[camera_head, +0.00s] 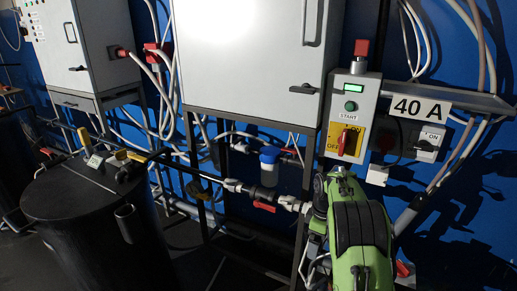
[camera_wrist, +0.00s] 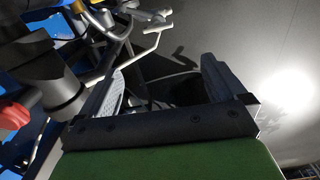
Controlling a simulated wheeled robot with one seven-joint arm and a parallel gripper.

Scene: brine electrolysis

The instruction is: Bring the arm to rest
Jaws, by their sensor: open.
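My gripper (camera_wrist: 163,82) shows in the wrist view with its two grey fingers apart and nothing visible held between them. A grey floor and dark shapes lie beyond the fingers. In the head view my green and black arm is folded at the lower right, in front of the blue wall and below the switch panel. The gripper's fingers cannot be made out in that view.
A control box (camera_head: 349,117) with a red and yellow switch and a 40 A sign (camera_head: 421,107) are behind my arm. A grey cabinet (camera_head: 247,55) hangs beside them. Pipes with a blue-capped filter (camera_head: 269,168) run left to a black tank (camera_head: 95,215).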

